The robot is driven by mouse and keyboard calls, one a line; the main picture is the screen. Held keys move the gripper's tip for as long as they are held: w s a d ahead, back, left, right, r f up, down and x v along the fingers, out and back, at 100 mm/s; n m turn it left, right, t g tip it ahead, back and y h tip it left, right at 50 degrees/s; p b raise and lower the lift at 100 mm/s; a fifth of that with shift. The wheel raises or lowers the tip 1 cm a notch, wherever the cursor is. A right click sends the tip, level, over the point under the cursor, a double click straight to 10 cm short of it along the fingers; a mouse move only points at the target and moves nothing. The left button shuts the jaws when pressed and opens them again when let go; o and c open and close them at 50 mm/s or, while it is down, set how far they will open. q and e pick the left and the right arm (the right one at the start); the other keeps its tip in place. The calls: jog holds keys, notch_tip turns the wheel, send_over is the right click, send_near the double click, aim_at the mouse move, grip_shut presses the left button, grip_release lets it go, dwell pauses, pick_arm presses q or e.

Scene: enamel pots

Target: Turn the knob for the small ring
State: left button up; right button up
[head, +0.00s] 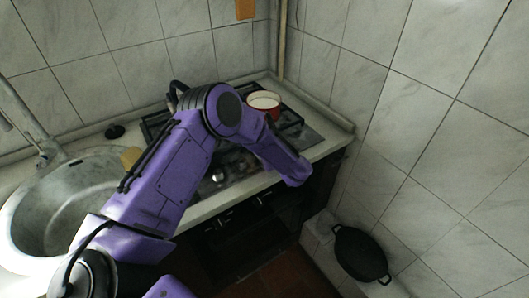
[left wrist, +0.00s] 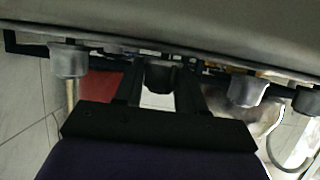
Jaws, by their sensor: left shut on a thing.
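A stove (head: 310,136) with a black grate stands in the corner counter. My left arm reaches over it, and its end bends down at the stove's front edge. The left gripper's fingers are hidden in the head view. In the left wrist view, my left gripper (left wrist: 160,72) has its two fingers on either side of a dark knob (left wrist: 160,80) and is shut on it. Grey knobs stand apart along the same panel, one at the left (left wrist: 68,62) and one at the right (left wrist: 247,92). Which ring each knob serves cannot be told. My right gripper is not in view.
A red pot with a pale inside (head: 264,102) stands on the back of the stove. A metal sink (head: 38,212) is at the left. A dark lidded pot (head: 360,254) is low at the right, by the tiled wall. The oven front lies below the arm.

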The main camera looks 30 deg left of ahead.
pick_arm(q)
jog(key=n+g+y+b, duration=0.1)
jog(key=n+g+b, duration=0.1)
jog(key=n+g, duration=0.1)
jog(key=shift+f+g+b, duration=0.15)
jog(key=shift+g+b, duration=0.15)
jog(key=shift+n+g+b, duration=0.7)
jog(key=shift+n+g, duration=0.3)
jog(key=shift+n, duration=0.1)
jog(key=shift+r+y, duration=0.2)
jog(key=shift+y, duration=0.1)
jog(key=o, duration=1)
jog(key=shift+d, duration=0.15)
